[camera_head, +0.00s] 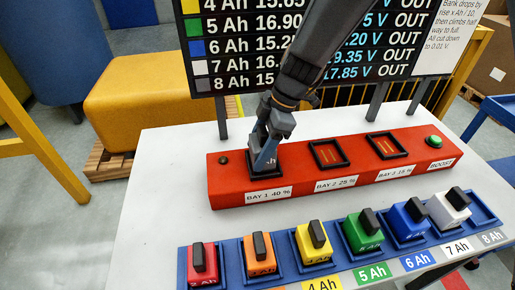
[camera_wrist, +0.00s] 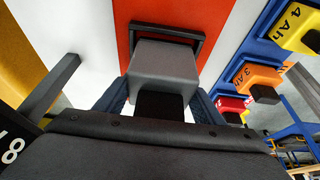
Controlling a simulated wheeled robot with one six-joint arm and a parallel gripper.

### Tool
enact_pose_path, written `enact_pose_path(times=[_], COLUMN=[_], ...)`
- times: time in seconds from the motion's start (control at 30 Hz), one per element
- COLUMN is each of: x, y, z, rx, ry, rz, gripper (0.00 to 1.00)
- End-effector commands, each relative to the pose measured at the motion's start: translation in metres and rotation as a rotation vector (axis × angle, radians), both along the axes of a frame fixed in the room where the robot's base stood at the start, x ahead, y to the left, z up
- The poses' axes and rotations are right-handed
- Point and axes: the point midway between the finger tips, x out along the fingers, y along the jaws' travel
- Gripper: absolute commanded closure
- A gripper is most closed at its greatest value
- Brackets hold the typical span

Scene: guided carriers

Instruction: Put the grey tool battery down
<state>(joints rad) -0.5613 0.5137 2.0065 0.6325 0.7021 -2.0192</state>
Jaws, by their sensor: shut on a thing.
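The grey tool battery (camera_wrist: 165,65) is between the fingers of my gripper (camera_wrist: 160,100) in the wrist view, with its dark grip toward me. My gripper (camera_head: 268,148) is shut on it, over the BAY 1 socket of the red charging bank (camera_head: 232,188) in the head view. The black BAY 1 frame (camera_wrist: 170,32) is right beyond the battery's far end. The battery appears upright at the socket; the gripper hides most of it in the head view. I cannot tell whether it is fully seated.
BAY 2 (camera_head: 328,153) and BAY 3 (camera_head: 386,145) are empty. A green BOOST button (camera_head: 434,141) is at the bank's right end. A blue rack holds several coloured batteries in front; its 8 Ah slot (camera_head: 484,208) is empty. A display board (camera_head: 230,80) stands behind the arm.

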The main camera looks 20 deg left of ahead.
Motion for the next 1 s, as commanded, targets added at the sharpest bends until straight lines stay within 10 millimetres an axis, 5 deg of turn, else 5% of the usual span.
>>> enact_pose_path(times=[0.5, 0.53, 0.6, 1.0], x=[0.0011, 0.0003, 0.0002, -0.0001], y=[0.0006, 0.0001, 0.0001, 0.0], z=[-0.0081, -0.0083, -0.008, -0.0054], rx=[0.002, 0.001, 0.0, 0.0], ry=[-0.003, -0.002, 0.0, 0.0], rz=[-0.002, -0.001, -0.001, -0.001], gripper=[0.94, 0.33, 0.21, 0.19])
